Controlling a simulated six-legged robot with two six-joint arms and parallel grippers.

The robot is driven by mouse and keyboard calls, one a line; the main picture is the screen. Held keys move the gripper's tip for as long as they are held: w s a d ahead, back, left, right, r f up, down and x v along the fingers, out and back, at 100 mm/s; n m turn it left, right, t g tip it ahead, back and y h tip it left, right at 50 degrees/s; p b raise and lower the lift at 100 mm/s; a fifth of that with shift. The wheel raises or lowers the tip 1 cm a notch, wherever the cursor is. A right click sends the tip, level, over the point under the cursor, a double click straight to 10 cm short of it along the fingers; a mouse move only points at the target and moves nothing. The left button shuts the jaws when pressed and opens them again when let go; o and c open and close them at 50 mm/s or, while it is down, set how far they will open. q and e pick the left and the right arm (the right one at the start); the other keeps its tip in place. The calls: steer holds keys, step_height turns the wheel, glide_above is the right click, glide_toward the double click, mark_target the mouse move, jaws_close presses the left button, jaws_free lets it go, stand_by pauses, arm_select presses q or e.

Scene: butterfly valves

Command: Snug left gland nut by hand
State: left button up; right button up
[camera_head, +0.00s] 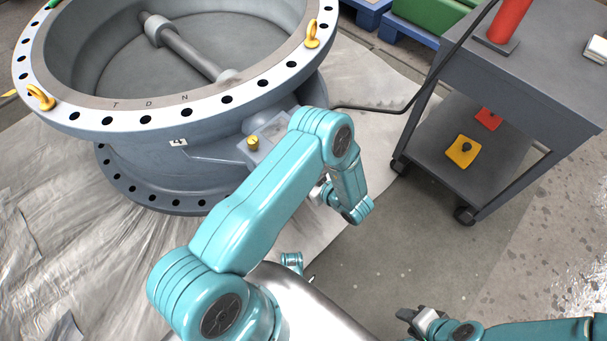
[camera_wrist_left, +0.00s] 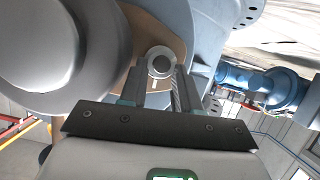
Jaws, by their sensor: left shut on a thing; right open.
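In the left wrist view, my left gripper (camera_wrist_left: 161,78) has its two fingers closed on either side of a round grey gland nut (camera_wrist_left: 160,61) with a pale centre. The nut sits against a tan-brown plate (camera_wrist_left: 128,60) on the blue-grey valve body. In the head view, the large butterfly valve (camera_head: 215,112) lies with its flange up at the upper left. My left arm covers the nut there, and the left fingertips are hidden. My right gripper (camera_head: 408,321) is open and empty at the bottom right, low and well apart from the valve.
A dark grey cart (camera_head: 520,95) stands at the right, with a red cylinder (camera_head: 509,20) on top and yellow (camera_head: 463,152) and red pads below. A black cable (camera_head: 432,82) runs from the cart towards the valve. Bare floor (camera_head: 400,255) lies between the cart and my left arm.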

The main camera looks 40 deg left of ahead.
stand_by(0.3)
arm_select(q)
steer(key=o, duration=0.8)
